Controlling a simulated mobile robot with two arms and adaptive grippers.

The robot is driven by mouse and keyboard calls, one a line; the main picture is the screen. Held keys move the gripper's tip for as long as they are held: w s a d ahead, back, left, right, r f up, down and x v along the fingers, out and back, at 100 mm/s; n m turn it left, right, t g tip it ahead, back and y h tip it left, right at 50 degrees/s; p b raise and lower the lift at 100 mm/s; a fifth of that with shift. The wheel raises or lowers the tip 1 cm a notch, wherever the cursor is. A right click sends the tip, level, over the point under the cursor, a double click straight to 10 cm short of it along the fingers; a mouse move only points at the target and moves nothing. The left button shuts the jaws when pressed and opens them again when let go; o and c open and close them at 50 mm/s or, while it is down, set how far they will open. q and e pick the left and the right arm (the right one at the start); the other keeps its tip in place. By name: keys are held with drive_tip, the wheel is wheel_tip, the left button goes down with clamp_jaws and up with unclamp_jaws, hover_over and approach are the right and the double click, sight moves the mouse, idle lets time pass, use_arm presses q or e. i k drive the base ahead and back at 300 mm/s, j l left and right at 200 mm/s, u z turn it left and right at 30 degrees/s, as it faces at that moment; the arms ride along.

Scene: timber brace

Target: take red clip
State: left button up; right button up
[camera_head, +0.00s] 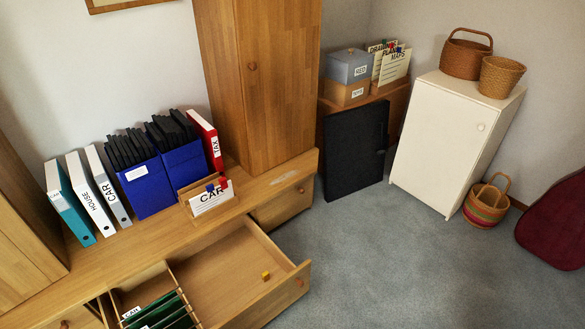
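A small red clip (223,183) sits at the top right edge of a white card marked CAR (208,202). A dark blue clip (210,188) is just left of it on the same card. The card stands upright in a wooden holder (186,206) on the low wooden cabinet, in front of the blue file boxes. More small clips, red and blue, sit on top of the cards marked PLANS and MAPS (396,66) at the back; they are too small to tell apart well. Neither of my grippers is in view.
An open drawer (304,268) juts out below the holder, with a small yellow block (265,275) and green hanging files (160,312). Binders (90,195) and blue file boxes (148,186) line the cabinet. A white cabinet (440,140) stands at right.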

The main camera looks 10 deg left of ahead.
sight(222, 182)
drive_tip(key=i+l+z, duration=0.25)
drive_tip(key=i+z, duration=0.2)
drive_tip(key=i+l+z, duration=0.1)
drive_tip(key=i+z, duration=0.35)
drive_tip(key=i+u, duration=0.3)
drive_tip(key=i, duration=0.15)
drive_tip(key=i+l+u, duration=0.25)
drive_tip(key=i, duration=0.15)
drive_tip(key=i+u, duration=0.2)
drive_tip(key=u, duration=0.25)
drive_tip(key=i+u, duration=0.15)
drive_tip(key=u, duration=0.3)
drive_tip(key=i+l+u, duration=0.15)
drive_tip(key=u, duration=0.3)
drive_tip(key=i+l+u, duration=0.15)
drive_tip(key=u, duration=0.3)
drive_tip(key=i+l+u, duration=0.15)
drive_tip(key=u, duration=0.25)
drive_tip(key=i+l+u, duration=0.1)
drive_tip(key=u, duration=0.3)
drive_tip(key=i+l+u, duration=0.1)
drive_tip(key=l+u, duration=0.15)
drive_tip(key=u, duration=0.2)
drive_tip(key=l+u, duration=0.25)
drive_tip(key=u, duration=0.15)
drive_tip(key=i+l+u, duration=0.1)
drive_tip(key=l+u, duration=0.15)
drive_tip(key=u, duration=0.15)
drive_tip(key=l+u, duration=0.25)
drive_tip(key=u, duration=0.15)
